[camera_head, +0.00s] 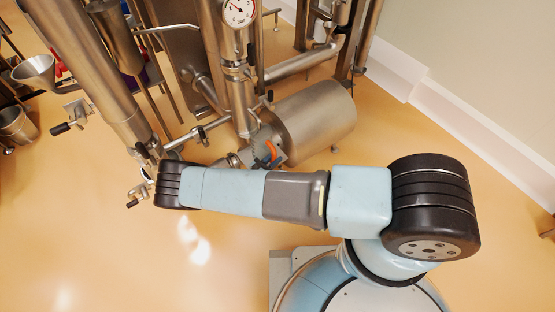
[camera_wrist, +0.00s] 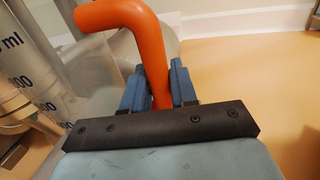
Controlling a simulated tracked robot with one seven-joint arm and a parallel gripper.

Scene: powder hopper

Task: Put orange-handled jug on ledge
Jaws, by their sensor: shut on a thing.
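The jug's orange handle (camera_wrist: 147,42) is in the wrist view, between the two blue fingers of my gripper (camera_wrist: 159,85). My gripper is shut on the handle. A translucent body with dark volume marks (camera_wrist: 22,82) shows at the left of the wrist view and seems to be the jug, though only part of it is in frame. In the head view a small bit of the orange handle (camera_head: 271,151) shows just beyond my arm, and the rest of the jug is hidden. I cannot make out the ledge for certain in either view.
A steel cylindrical tank (camera_head: 316,118) lies just beyond my arm. Steel pipes and a pressure gauge (camera_head: 240,12) stand behind it. A metal funnel (camera_head: 35,72) and a metal bucket (camera_head: 15,125) are at the far left. The orange floor (camera_head: 100,235) is clear at the lower left.

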